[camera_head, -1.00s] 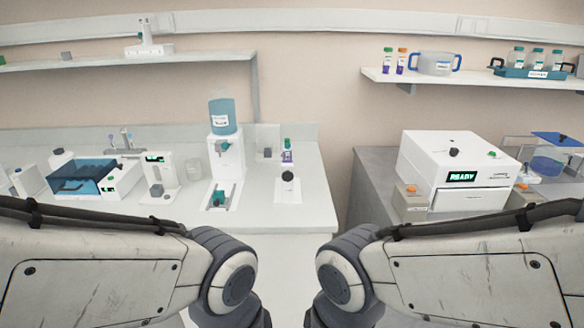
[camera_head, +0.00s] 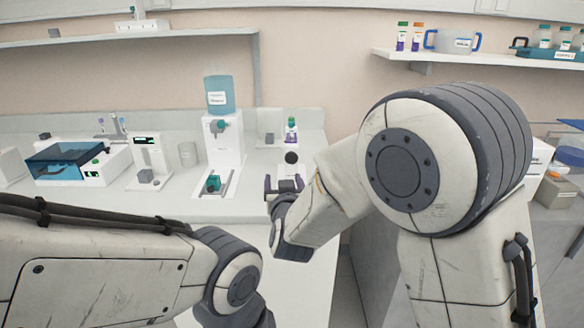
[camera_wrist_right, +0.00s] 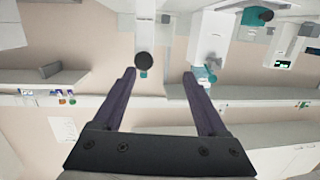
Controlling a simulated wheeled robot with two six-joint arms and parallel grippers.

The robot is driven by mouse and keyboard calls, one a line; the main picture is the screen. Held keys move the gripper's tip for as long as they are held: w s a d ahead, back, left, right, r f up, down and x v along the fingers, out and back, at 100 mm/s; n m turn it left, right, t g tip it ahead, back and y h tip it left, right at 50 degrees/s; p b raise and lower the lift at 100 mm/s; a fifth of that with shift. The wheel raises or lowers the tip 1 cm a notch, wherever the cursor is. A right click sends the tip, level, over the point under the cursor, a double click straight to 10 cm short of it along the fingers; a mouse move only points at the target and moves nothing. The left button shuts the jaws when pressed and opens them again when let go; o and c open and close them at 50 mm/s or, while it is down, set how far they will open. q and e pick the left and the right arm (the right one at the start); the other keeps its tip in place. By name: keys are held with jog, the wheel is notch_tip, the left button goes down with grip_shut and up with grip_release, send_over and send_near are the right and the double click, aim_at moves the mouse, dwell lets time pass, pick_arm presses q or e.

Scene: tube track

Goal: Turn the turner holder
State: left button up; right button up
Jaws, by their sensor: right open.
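A black round knob (camera_head: 291,157) on a small white stand is at the right part of the white bench; I take it for the turner holder, but no label shows. My right gripper (camera_head: 284,185) is open in front of it, its purple fingers apart and empty, partly covering the stand. In the right wrist view the scene is upside down; the knob (camera_wrist_right: 144,60) shows beyond the open fingers (camera_wrist_right: 158,74), closer to the left finger's tip. No contact can be made out. My left gripper is out of view; only its arm shows.
A white dispenser with a blue bottle (camera_head: 219,95) stands left of the gripper, with a teal piece (camera_head: 213,183) at its base. A capped tube (camera_head: 291,130) stands behind the knob. A blue-lidded box (camera_head: 60,160) is farther left. The bench front is clear.

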aim_at(292, 159)
jog(key=shift+m+t+h, duration=0.4)
jog(key=shift+t+h, duration=0.3)
jog(key=shift+h, duration=0.2)
jog(key=w, duration=0.4)
jog(key=w+d+p, duration=0.1)
jog(key=w, duration=0.3)
jog(key=w+d, duration=0.1)
jog(key=w, duration=0.2)
jog(key=shift+w+r, duration=0.3)
jog(key=shift+w, duration=0.1)
grip_shut()
jog(key=shift+f, duration=0.1)
